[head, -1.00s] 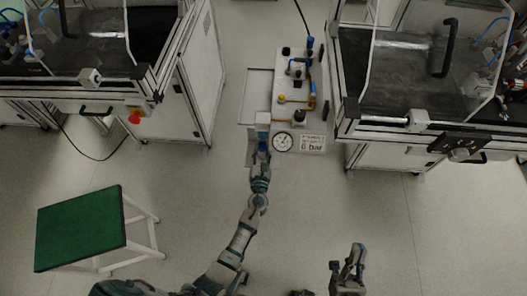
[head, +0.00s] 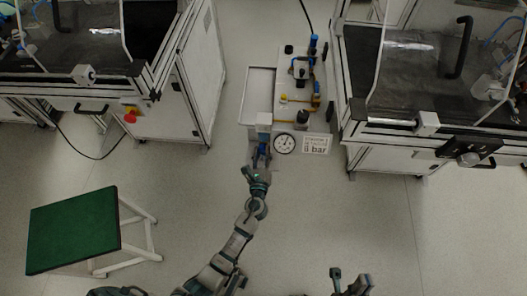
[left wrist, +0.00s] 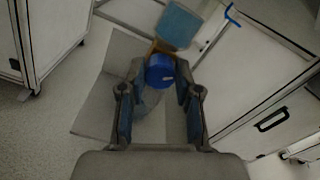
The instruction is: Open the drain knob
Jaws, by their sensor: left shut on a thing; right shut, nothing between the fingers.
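In the head view my left gripper (head: 261,157) is at the front left of the white pneumatic panel (head: 293,98), beside the round gauge (head: 284,144). The knob itself is hard to make out there. My right gripper (head: 350,282) is shut and empty at the bottom edge, well away from the panel.
A sign reading "bar" (head: 316,144) is right of the gauge. White-framed workstations stand left (head: 185,90) and right (head: 385,160) of the panel. A green-topped stool (head: 75,228) is at the lower left. The floor at lower right is clear.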

